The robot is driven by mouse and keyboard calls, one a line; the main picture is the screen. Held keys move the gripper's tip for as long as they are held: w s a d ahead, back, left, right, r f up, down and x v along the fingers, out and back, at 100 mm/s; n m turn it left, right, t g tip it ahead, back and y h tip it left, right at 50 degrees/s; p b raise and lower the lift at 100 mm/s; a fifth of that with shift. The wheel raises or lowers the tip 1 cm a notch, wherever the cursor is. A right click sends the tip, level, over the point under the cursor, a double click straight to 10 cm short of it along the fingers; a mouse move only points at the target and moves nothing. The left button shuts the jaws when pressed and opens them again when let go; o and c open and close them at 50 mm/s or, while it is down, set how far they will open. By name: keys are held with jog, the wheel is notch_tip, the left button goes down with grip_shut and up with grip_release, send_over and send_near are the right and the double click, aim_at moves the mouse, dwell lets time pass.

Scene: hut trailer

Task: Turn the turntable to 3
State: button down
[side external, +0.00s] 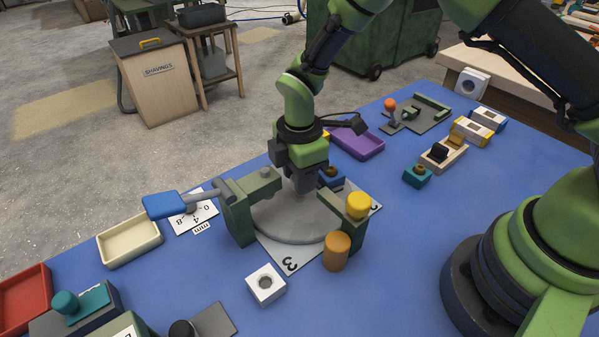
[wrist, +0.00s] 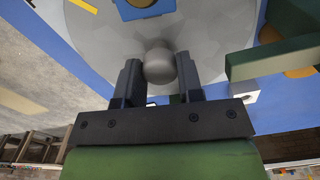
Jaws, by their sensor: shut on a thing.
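The turntable (side external: 290,228) is a round grey disc on the blue table, also filling the top of the wrist view (wrist: 105,45). My gripper (wrist: 158,78) points down over the disc and is shut on a round grey knob (wrist: 158,64) on the turntable. A yellow mark (wrist: 83,6) shows on the disc in the wrist view. The fingertips are mostly hidden in the side view.
A green clamp-like frame (side external: 237,210) with a blue handle (side external: 165,205) stands close to the disc's left. A green post (side external: 356,225), a yellow cylinder (side external: 358,205) and an orange cylinder (side external: 337,251) crowd its right. A white block (side external: 265,287) stands in front.

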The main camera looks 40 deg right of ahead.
jog(key=shift+m, duration=2.2)
jog(key=c, duration=0.8)
grip_release()
jog(key=shift+o, duration=0.2)
notch_tip(320, 180, up, 10)
